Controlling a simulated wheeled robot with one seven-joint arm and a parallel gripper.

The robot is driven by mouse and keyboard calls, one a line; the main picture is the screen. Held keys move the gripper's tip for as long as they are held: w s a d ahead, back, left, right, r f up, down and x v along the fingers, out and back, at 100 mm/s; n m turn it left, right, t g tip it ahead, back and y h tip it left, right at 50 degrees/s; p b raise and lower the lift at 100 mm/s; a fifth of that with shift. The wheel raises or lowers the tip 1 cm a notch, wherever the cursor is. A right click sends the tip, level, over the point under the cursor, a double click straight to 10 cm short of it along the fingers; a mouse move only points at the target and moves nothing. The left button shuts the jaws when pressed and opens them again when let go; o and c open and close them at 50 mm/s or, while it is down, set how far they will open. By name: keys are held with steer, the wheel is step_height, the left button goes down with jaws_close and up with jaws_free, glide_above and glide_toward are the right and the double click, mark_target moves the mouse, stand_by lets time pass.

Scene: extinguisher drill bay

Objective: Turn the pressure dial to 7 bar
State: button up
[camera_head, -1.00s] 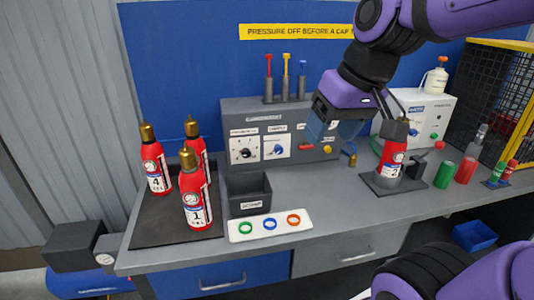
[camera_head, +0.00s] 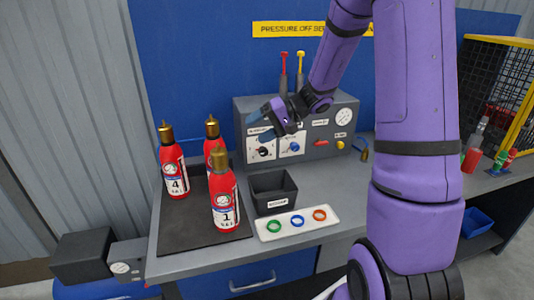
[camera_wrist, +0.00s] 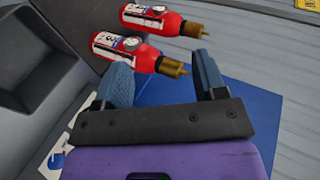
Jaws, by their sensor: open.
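The grey control panel (camera_head: 322,134) stands at the back of the bench. A black knob (camera_head: 264,152) on a white dial plate sits at its left. A blue knob (camera_head: 294,146) on another white plate is beside it. Their settings are too small to read, and which one is the pressure dial I cannot tell. My gripper (camera_head: 260,123) is open and empty, just in front of and above the black knob, partly covering the labels. In the wrist view my blue fingers (camera_wrist: 163,82) stand wide apart, with no dial between them.
Several red extinguishers (camera_head: 224,200) with brass caps stand on a dark mat at left, two also showing in the wrist view (camera_wrist: 150,20). A black bin (camera_head: 272,190) and a white tray (camera_head: 272,235) of coloured rings lie below the panel. A round gauge (camera_head: 343,117) is at upper right.

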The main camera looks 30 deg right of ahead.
steer(key=w+d+f+m+t, duration=0.3)
steer(key=w+d+f+t, duration=0.15)
steer(key=d+f, duration=0.35)
steer(key=m+t+h, duration=0.3)
steer(key=m+t, duration=0.1)
glide_toward(267, 152)
steer(key=shift+h, duration=0.3)
steer(key=x, duration=1)
steer(key=shift+a, duration=0.1)
steer(key=shift+s, duration=0.1)
steer(key=c, duration=0.9)
steer(key=shift+c, duration=0.2)
